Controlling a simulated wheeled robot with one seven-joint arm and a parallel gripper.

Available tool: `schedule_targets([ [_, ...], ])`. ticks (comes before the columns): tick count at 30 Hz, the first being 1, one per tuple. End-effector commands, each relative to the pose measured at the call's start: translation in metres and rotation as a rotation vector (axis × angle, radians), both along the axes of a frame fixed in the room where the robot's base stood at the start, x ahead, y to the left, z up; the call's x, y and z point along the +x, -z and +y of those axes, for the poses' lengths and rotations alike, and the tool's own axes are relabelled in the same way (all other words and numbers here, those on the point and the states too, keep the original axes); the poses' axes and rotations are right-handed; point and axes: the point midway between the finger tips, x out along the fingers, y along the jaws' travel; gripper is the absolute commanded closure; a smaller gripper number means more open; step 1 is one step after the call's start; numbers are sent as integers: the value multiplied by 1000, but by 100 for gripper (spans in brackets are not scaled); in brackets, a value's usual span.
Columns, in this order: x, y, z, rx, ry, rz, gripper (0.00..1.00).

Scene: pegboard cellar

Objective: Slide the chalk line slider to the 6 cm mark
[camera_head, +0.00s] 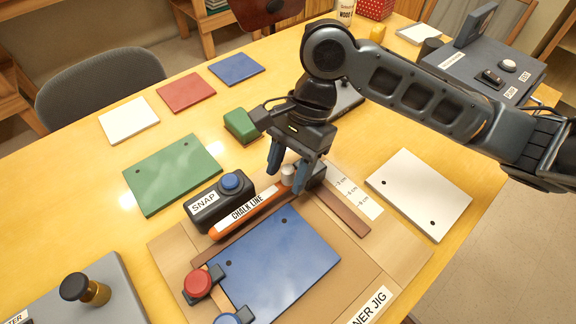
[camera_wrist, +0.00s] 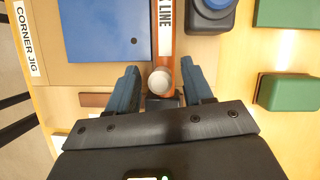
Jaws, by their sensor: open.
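The chalk line (camera_head: 250,208) is an orange bar with a white label; a pale round knob (camera_head: 288,173) is at its far end. A dark block (camera_head: 313,177) is beside the knob, near the upper end of a brown strip (camera_head: 345,214). A white scale with cm marks (camera_head: 356,196) lies alongside that strip; its small print is hard to read. My gripper (camera_head: 287,170) points down over the knob, jaws apart. In the wrist view the knob (camera_wrist: 159,82) appears between the two blue fingers, with a gap on each side. The dark block is mostly hidden there.
A blue plate (camera_head: 280,262) lies on the corner jig board (camera_head: 400,262). The black SNAP box (camera_head: 208,208) with a blue button stands left of the chalk line. A green block (camera_head: 240,126), green plate (camera_head: 170,172) and white plate (camera_head: 418,192) lie around it.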

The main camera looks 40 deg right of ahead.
Motion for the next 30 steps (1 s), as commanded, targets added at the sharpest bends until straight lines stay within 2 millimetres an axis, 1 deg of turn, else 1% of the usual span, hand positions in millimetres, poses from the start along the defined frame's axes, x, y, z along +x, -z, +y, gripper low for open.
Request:
schedule_targets([
  [5, 0, 0, 0, 0, 0, 0, 49],
  [21, 0, 0, 0, 1, 0, 0, 100],
  [30, 0, 0, 0, 1, 0, 0, 100],
])
